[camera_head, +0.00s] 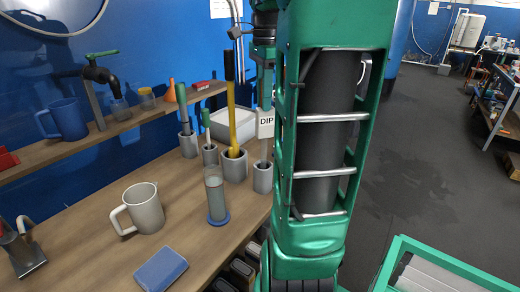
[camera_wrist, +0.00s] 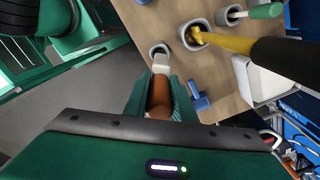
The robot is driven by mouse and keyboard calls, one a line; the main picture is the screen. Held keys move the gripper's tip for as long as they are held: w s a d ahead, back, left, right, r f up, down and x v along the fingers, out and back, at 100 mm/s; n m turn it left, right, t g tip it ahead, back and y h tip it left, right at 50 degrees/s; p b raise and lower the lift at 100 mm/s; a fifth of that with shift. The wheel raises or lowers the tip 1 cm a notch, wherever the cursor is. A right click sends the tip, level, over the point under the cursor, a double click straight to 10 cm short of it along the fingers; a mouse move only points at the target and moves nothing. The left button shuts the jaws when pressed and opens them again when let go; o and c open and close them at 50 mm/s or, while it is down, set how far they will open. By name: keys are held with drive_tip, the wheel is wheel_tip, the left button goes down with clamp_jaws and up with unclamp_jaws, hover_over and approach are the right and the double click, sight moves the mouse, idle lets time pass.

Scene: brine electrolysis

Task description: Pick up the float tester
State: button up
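I cannot tell for certain which thing is the float tester. In the wrist view my gripper (camera_wrist: 160,90) has its green fingers close on both sides of a brown handle (camera_wrist: 159,97), with no gap visible. This brown-handled tool runs through a pale part (camera_wrist: 161,62) down to a grey cup (camera_wrist: 158,48). In the head view a tool with a white "DIP" tag (camera_head: 266,124) stands upright in a grey holder (camera_head: 262,180); it appears to be the same one.
Beside it a yellow tool with a black grip (camera_head: 231,110) and green-handled tools (camera_head: 206,118) stand in holders. A clear cylinder with a blue base (camera_head: 216,196), a beige mug (camera_head: 145,208) and a blue block (camera_head: 160,270) are on the wooden bench (camera_head: 85,235). A white bin (camera_head: 232,124) stands behind.

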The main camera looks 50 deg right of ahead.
clamp_jaws()
drive_tip(key=shift+r, duration=0.1)
